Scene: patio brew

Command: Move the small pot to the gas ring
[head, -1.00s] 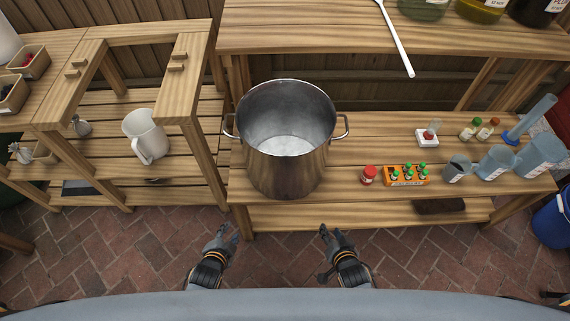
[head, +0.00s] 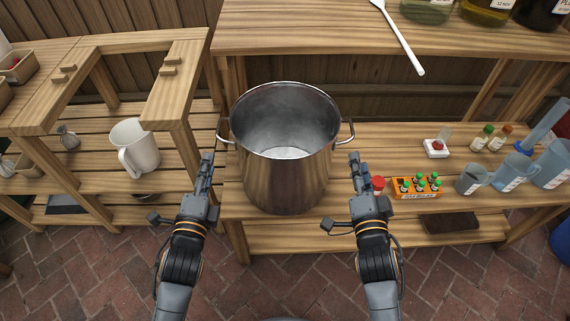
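A large steel pot (head: 287,185) with two side handles stands upright and open on the wooden bench (head: 420,165). It looks empty inside. My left gripper (head: 207,168) is raised just left of the pot, near its left handle, and seems apart from it. My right gripper (head: 357,166) is just right of the pot, below its right handle. Neither gripper holds anything that I can see. The fingers are seen edge-on, so their opening is unclear. No gas ring can be made out in this view.
A red-capped jar (head: 377,184) and an orange rack of small bottles (head: 416,186) stand close to my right gripper. Measuring jugs (head: 472,180) stand further right. A white pitcher (head: 135,146) is on the left shelf. An upper shelf (head: 300,40) overhangs behind the pot.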

